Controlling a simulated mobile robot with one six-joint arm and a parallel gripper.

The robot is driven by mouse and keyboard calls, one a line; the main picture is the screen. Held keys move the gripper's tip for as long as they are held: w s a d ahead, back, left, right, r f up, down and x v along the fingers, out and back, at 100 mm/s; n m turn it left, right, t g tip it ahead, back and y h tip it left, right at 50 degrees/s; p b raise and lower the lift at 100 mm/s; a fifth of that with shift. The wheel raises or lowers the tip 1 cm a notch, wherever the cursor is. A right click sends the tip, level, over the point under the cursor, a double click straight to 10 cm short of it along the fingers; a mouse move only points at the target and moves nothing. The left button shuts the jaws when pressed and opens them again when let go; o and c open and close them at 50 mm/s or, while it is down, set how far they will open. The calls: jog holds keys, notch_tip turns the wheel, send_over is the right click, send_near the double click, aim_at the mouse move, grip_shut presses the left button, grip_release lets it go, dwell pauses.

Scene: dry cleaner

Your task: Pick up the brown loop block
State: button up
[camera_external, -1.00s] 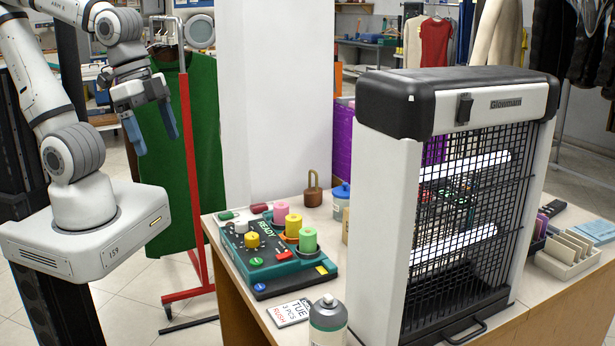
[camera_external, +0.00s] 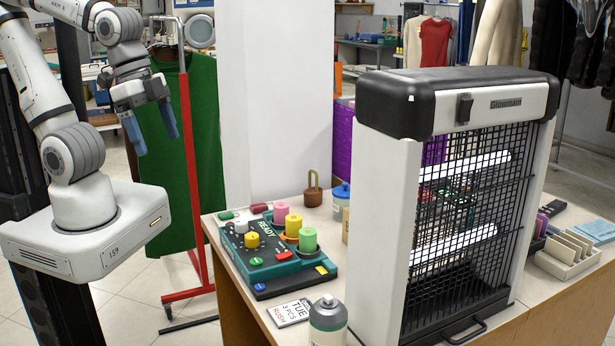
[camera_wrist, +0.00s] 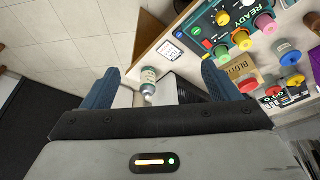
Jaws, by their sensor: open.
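The brown loop block (camera_external: 313,190) stands upright on the counter in the external view, a small brown block with a loop on top. It is behind the teal READY panel and left of a blue-lidded jar. A brownish shape (camera_wrist: 313,20) at the right edge of the wrist view may be the same block, but it is cut off. My gripper (camera_external: 150,122) is open and empty, its blue fingers hanging in the air left of the counter, well apart from the block. Both fingers also show spread in the wrist view (camera_wrist: 160,78).
The READY panel (camera_external: 275,262) with coloured knobs fills the counter's left end. A red stand (camera_external: 192,190) with green cloth is behind my gripper.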

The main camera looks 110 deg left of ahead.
jog(key=c, duration=0.3)
jog(key=w+a+f+n+y+b, duration=0.1)
jog(key=w+a+f+n+b, duration=0.3)
jog(key=w+a, duration=0.55)
jog(key=w+a+f+n+y+b, duration=0.15)
jog(key=w+a+f+b, duration=0.45)
jog(key=a, duration=0.7)
jog(key=s+a+f+n+b, duration=0.1)
jog(key=a+f, duration=0.3)
jog(key=a, duration=0.5)
jog(key=a+f+n+y+b, duration=0.1)
jog(key=a+f+b, duration=0.3)
jog(key=a, duration=0.6)
jog(key=s+a+f+n+b, duration=0.1)
jog(key=a+f+n+b, duration=0.2)
jog(key=a, duration=0.6)
jog(key=shift+s+a+f+n+g+y, duration=0.15)
jog(key=shift+a+f+n+g, duration=0.05)
jog(key=shift+f, duration=0.45)
jog(key=shift+s+a+f+n+g+y, duration=0.1)
jog(key=shift+s+a+f+n+g, duration=0.1)
jog(key=shift+f, duration=0.45)
jog(key=shift+a+f, duration=0.25)
jog(key=shift+w+x, duration=0.1)
jog(key=shift+x, duration=1.65)
jog(key=shift+w+x, duration=0.15)
jog(key=shift+x, duration=1.55)
